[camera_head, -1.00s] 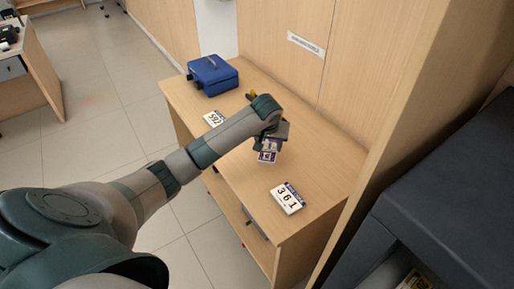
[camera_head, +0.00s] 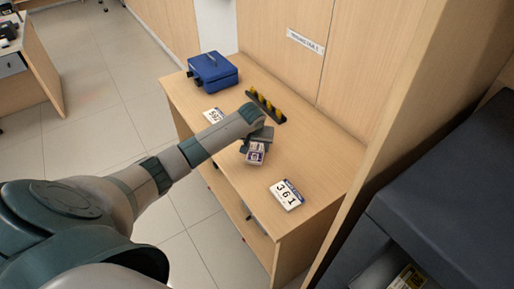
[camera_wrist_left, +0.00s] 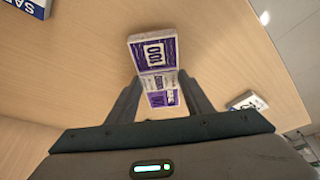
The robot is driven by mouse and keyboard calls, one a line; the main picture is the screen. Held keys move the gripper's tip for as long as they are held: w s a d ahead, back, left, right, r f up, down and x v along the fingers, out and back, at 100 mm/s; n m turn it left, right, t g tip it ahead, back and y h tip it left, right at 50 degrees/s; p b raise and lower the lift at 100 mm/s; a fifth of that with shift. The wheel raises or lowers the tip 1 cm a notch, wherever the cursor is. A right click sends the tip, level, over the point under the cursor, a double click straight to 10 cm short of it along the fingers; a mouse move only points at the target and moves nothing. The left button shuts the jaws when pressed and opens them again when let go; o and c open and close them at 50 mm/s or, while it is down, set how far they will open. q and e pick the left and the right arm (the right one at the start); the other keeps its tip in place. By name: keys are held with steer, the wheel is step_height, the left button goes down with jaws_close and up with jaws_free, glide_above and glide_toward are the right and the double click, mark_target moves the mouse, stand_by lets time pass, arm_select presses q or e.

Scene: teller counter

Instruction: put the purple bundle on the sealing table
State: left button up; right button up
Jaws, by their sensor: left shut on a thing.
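The purple bundle (camera_head: 256,155), a white and purple block marked 100, is held in my left gripper (camera_head: 257,143). In the left wrist view the bundle (camera_wrist_left: 153,53) sits between the two dark fingers, which cover part of its sides. A sign (camera_head: 306,42) on the wall behind the table is too small to read. My right gripper is not in view.
A blue cash box (camera_head: 213,74) stands at the table's far left end. A black rack with yellow parts (camera_head: 266,107) lies near the wall. A dark grey cabinet (camera_head: 450,190) stands at right.

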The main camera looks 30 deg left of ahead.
arm_select(q)
steer(key=shift+f, duration=0.85)
steer(key=shift+f, duration=0.15)
steer(key=o, duration=1.1)
steer(key=b+v, duration=0.1)
steer(key=v, duration=1.1)
steer(key=shift+r, duration=0.2)
